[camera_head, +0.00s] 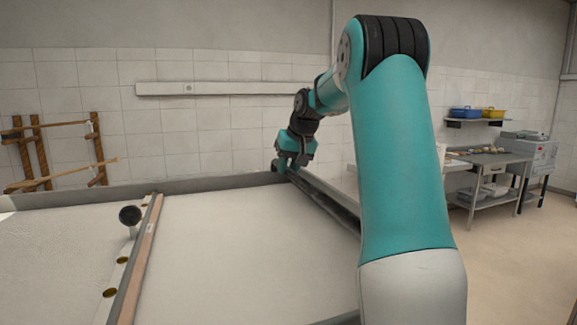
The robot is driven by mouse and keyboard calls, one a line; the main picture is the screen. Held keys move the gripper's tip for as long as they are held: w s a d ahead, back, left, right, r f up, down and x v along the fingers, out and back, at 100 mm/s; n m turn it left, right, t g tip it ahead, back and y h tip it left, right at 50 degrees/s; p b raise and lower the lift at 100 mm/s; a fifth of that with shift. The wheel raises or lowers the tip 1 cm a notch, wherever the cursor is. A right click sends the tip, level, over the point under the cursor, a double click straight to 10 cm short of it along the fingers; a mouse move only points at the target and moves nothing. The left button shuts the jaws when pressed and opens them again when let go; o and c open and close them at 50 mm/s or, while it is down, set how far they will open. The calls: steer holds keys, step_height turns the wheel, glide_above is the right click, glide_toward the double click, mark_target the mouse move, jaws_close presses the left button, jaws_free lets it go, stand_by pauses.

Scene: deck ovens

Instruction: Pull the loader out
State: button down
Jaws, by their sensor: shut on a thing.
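The loader (245,240) is a wide, pale flat bed with grey side rails, filling the lower middle of the head view. A dark bar (330,206) runs along its right edge. My gripper (281,170) is at the far right corner of the loader, shut on what looks like the end of this bar. The fingertips are small and partly hidden by the wrist, so the exact grip is hard to see. My teal arm covers the near right part of the loader.
A wooden strip (136,262) and a black knob (130,215) lie to the left. A wooden rack (55,155) stands by the tiled wall. A steel table (492,160) and a shelf with blue and yellow bins (478,114) are at the right. The floor at right is clear.

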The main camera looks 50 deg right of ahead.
steer(key=shift+d+r, duration=0.15)
steer(key=shift+d, duration=0.05)
steer(key=c, duration=0.9)
jaws_free()
steer(key=shift+s+d, duration=0.15)
steer(key=shift+s, duration=0.05)
steer(key=shift+w, duration=0.1)
steer(key=shift+r, duration=0.2)
steer(key=p+v, duration=0.3)
steer(key=v, duration=1.4)
steer(key=shift+f, duration=0.1)
